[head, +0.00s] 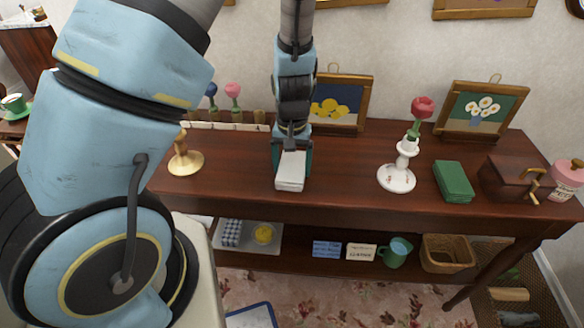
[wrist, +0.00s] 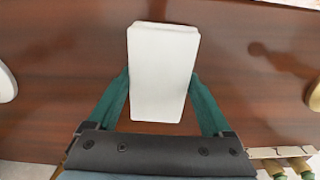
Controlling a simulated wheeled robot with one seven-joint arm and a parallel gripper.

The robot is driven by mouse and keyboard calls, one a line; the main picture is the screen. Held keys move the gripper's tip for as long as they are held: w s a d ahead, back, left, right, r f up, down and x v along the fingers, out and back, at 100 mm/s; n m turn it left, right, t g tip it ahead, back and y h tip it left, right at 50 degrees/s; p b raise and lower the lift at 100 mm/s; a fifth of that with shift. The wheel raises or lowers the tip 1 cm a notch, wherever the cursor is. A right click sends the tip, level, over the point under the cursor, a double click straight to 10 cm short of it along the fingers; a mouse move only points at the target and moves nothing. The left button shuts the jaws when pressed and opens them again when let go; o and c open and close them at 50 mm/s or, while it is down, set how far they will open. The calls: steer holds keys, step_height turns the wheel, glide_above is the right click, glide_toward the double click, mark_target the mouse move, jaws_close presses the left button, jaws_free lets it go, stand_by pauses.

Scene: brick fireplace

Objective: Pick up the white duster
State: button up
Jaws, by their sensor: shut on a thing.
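The white duster (head: 290,171) is a pale rectangular block at the front middle of the dark wooden table. My gripper (head: 291,158) points down over it, with green fingers at its two long sides. In the wrist view, the white duster (wrist: 162,65) lies lengthwise between the fingers of my gripper (wrist: 160,88), which is shut on it. Its near end lies between the fingers and its far end sticks out beyond them. I cannot tell whether its underside touches the table.
A brass candlestick (head: 184,158) stands left, and a white candle holder (head: 397,178) with a red flower stands right. The wooden table (head: 340,170) is clear right of the duster.

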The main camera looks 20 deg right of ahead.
mark_target(292, 165)
step_height(292, 165, up, 10)
steer(key=o, duration=0.9)
steer(key=shift+c, duration=0.2)
steer(key=c, duration=0.7)
